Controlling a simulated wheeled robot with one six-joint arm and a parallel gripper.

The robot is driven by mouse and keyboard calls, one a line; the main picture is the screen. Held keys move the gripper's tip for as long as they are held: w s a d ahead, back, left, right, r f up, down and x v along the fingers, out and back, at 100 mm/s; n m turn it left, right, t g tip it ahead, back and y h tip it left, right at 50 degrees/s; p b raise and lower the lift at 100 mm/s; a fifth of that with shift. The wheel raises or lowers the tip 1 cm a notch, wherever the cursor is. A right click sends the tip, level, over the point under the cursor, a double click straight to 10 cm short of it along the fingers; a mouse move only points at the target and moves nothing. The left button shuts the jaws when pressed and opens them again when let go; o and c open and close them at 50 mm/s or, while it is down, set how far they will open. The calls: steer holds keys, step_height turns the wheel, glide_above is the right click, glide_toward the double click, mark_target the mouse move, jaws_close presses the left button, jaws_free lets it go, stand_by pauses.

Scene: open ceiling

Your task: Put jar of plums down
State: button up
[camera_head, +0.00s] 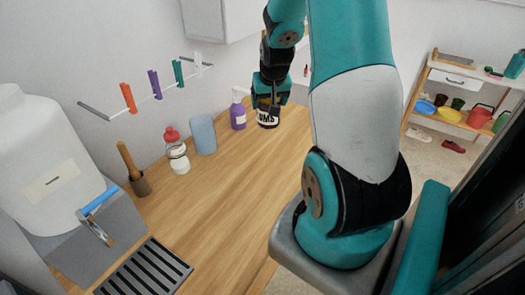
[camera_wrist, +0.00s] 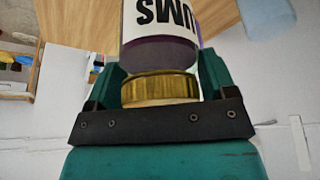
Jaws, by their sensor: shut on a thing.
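The jar of plums (camera_head: 268,117) is at the far end of the wooden counter (camera_head: 238,190), beside a purple bottle. It has a dark body and a white label ending in "UMS". In the wrist view the jar (camera_wrist: 160,50) shows its gold lid between the fingers. My gripper (camera_head: 271,95) is above the jar and shut on it at the lid; in the wrist view my gripper (camera_wrist: 160,85) has a teal finger on each side. The jar looks upright. I cannot tell whether its base touches the counter.
A purple pump bottle (camera_head: 238,112), a blue cup (camera_head: 203,134) and a red-topped white bottle (camera_head: 176,152) stand left of the jar. A wooden-handled tool (camera_head: 131,165) and a black rack (camera_head: 148,270) are nearer. The middle of the counter is clear.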

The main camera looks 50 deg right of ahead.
step_height(320, 180, down, 17)
steer(key=p, duration=0.3)
steer(key=shift+a+r, duration=0.1)
steer(key=shift+r, duration=0.1)
steer(key=shift+f, duration=0.15)
steer(key=o, duration=1.2)
